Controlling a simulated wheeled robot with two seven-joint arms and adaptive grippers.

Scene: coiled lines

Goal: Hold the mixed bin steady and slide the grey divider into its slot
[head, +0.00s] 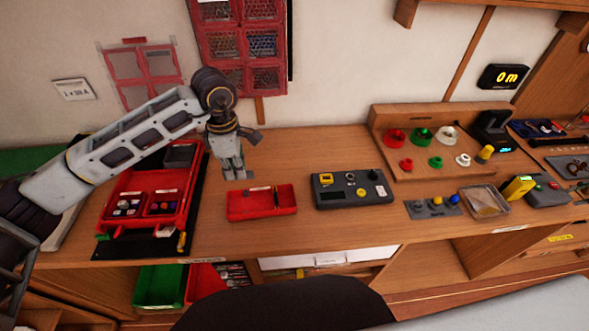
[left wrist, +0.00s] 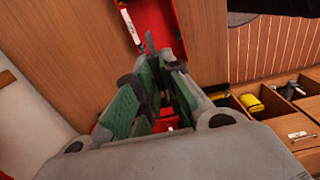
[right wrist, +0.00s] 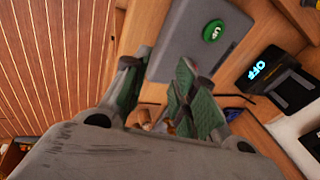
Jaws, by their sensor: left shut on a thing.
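The red mixed bin (head: 246,213) stands on the bench, and a dark upright piece shows inside it. It also shows at the top of the left wrist view (left wrist: 170,22). My left gripper (head: 234,177) is pointed down near the bin's back left corner. In the left wrist view, a thin grey piece, seemingly the grey divider (left wrist: 150,42), sticks out edge-on past its fingers, over the bin's near end in the picture. The fingers hide most of it. I cannot tell the slot. My right gripper (right wrist: 160,75) shows only in the right wrist view, fingers apart and empty.
A red tray (head: 190,200) with small bins lies left of the bin. A dark control box (head: 352,197) stands to its right. Farther right are a wooden stand (head: 430,118) with coloured knobs, and a clear dish (head: 484,202). Bare wood lies in front of the bin.

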